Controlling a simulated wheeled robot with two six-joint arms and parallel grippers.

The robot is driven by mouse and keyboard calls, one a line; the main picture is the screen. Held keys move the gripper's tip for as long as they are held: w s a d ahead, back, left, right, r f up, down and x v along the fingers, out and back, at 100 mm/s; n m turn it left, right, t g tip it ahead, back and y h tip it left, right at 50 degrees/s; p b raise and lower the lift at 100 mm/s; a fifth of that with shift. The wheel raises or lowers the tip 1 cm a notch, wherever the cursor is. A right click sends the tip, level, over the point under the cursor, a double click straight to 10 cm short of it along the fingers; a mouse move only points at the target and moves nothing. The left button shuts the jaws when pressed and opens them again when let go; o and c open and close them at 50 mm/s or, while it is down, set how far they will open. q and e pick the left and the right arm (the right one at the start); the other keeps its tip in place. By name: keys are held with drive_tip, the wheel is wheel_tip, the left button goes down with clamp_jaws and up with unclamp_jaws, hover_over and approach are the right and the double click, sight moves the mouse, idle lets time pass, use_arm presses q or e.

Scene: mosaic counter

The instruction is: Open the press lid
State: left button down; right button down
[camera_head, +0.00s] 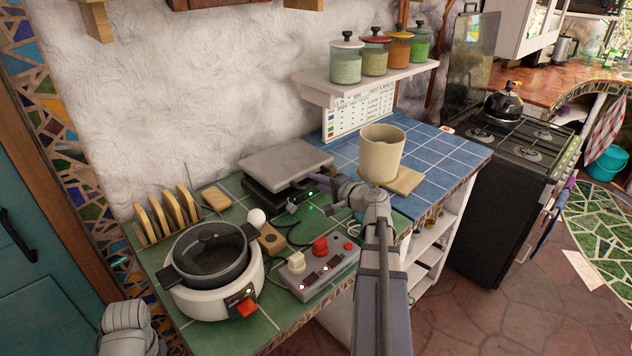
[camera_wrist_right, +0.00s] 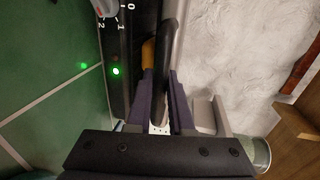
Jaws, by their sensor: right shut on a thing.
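The press has a flat grey lid (camera_head: 285,158) over a black base (camera_head: 268,192), on the green-tiled part of the counter. The lid lies low over the base, with a dark gap showing along the near side. My right gripper (camera_head: 328,190) is at the press's right front corner. In the right wrist view its two dark fingers (camera_wrist_right: 163,103) are shut on the black press handle (camera_wrist_right: 172,45). The press's front panel (camera_wrist_right: 117,60) shows a lit green lamp and a dial marked with numbers. My left gripper is not in view; only a part of my left arm shows at bottom left.
A white cooker with a dark pot (camera_head: 210,255) and a control box with red buttons (camera_head: 318,266) stand in front of the press. A toast rack (camera_head: 168,215) is at left. A beige canister (camera_head: 382,155) and wooden board stand at right. A jar shelf (camera_head: 370,82) hangs behind.

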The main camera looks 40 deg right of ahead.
idle(0.8)
drive_tip(key=w+r+g+p, duration=0.35)
drive_tip(key=r+p, duration=0.45)
drive_tip(key=p, duration=0.5)
drive_tip(key=w+r+g+p, duration=0.35)
drive_tip(key=r+p, duration=0.35)
drive_tip(key=p, duration=0.7)
drive_tip(key=w+r+g+p, duration=0.1)
drive_tip(key=w+r+p, duration=0.1)
drive_tip(key=w, duration=0.5)
drive_tip(key=w+a+r+g+p, duration=0.1)
drive_tip(key=w+r+p, duration=0.1)
drive_tip(key=w+p, duration=0.2)
drive_tip(key=w+a+r+g+h+p, duration=0.1)
drive_tip(key=w+p, duration=0.3)
drive_tip(key=w, duration=0.7)
drive_tip(key=shift+a+r, duration=0.25)
drive_tip(key=shift+r, duration=0.5)
drive_tip(key=shift+s, duration=0.1)
drive_tip(key=c, duration=0.8)
unclamp_jaws()
